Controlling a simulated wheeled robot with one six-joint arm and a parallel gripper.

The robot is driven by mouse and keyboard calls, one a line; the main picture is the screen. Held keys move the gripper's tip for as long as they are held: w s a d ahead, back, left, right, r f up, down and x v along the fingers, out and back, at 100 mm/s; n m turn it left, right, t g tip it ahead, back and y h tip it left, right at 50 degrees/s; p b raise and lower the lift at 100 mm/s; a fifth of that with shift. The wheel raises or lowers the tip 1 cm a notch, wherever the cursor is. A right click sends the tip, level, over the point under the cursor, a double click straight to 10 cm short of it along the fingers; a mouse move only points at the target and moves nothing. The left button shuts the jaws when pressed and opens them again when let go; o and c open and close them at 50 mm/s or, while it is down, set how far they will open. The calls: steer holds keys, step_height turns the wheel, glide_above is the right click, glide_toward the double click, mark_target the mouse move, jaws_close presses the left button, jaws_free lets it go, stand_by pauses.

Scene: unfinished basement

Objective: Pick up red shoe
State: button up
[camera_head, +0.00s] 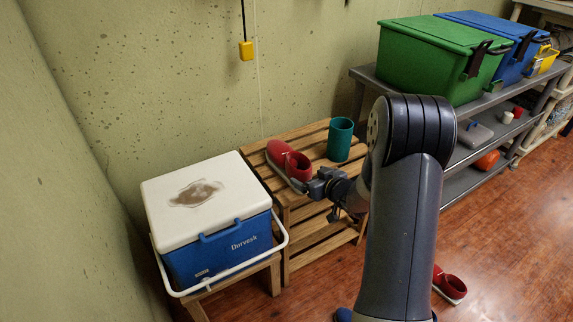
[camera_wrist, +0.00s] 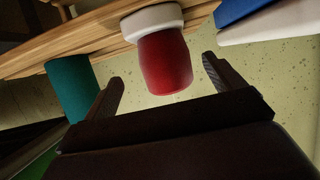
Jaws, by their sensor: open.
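A red shoe (camera_head: 287,160) with a pale sole lies on the slatted wooden stand (camera_head: 262,148). My gripper (camera_head: 314,186) is at the shoe's near right end, close to the stand's front edge. In the wrist view the red shoe (camera_wrist: 165,62) shows end-on, in line with the gap between my open fingers (camera_wrist: 163,72). The fingers are apart and nothing is held. I cannot tell how far the shoe reaches between them. A second red shoe (camera_head: 451,286) lies on the floor, partly hidden behind my arm.
A teal cup (camera_head: 340,139) stands on the wooden stand, right of the shoe. A blue and white cooler (camera_head: 215,239) is left of it. Green (camera_head: 435,62) and blue (camera_head: 487,40) bins sit on a grey shelf (camera_head: 379,82). Floor at right is mostly clear.

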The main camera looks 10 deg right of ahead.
steer(key=x, duration=0.2)
steer(key=b+x, duration=0.1)
steer(key=x, duration=0.2)
steer(key=shift+s+a+r, duration=0.1)
steer(key=shift+a+r, duration=0.1)
steer(key=shift+a, duration=0.1)
steer(key=shift+c, duration=0.6)
steer(key=shift+r, duration=0.15)
steer(key=c, duration=1.2)
